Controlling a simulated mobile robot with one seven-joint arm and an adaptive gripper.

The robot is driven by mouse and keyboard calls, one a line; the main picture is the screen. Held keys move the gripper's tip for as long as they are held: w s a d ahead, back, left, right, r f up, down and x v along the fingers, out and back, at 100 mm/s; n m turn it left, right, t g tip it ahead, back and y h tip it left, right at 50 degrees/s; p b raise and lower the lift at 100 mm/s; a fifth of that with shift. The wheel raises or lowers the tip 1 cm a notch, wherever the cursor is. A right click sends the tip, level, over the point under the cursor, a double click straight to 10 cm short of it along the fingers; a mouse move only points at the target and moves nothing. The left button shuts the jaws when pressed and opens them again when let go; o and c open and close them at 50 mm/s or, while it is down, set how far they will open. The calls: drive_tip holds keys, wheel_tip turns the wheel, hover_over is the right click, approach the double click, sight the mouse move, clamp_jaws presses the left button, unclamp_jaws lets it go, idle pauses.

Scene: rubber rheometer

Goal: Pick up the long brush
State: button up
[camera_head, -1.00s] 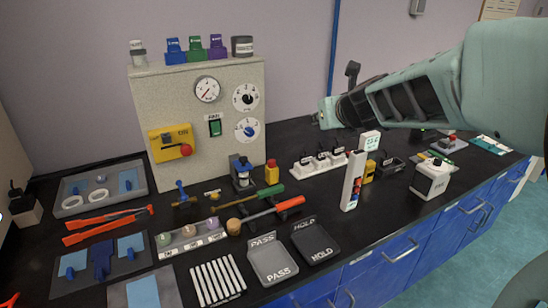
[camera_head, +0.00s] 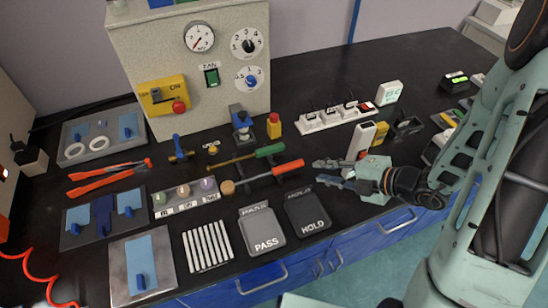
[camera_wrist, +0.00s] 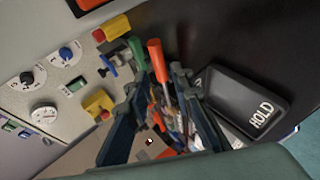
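Two long-handled tools lie side by side on the black bench. I cannot tell for certain which is the long brush. My gripper (camera_head: 320,172) is open and empty, just right of the orange-red handle, its fingers pointing left. In the wrist view, the orange handle (camera_wrist: 156,58) shows between my fingertips (camera_wrist: 160,78), and the green handle (camera_wrist: 138,50) lies to its left. I see no contact with either handle.
The black HOLD tray (camera_head: 308,213) and grey PASS tray (camera_head: 262,230) lie in front of the tools. A white block with several sockets (camera_head: 335,118) stands behind. A white upright device (camera_head: 361,141) and yellow item (camera_head: 380,134) stand close behind my gripper. The grey instrument panel (camera_head: 135,60) stands behind left.

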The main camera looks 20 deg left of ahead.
sight(294, 166)
drive_tip(key=shift+r+m, duration=0.1)
drive_tip(key=shift+m, duration=0.2)
drive_tip(key=x, duration=1)
drive_tip(key=shift+a, duration=0.5)
drive_tip(key=shift+c, duration=0.6)
clamp_jaws()
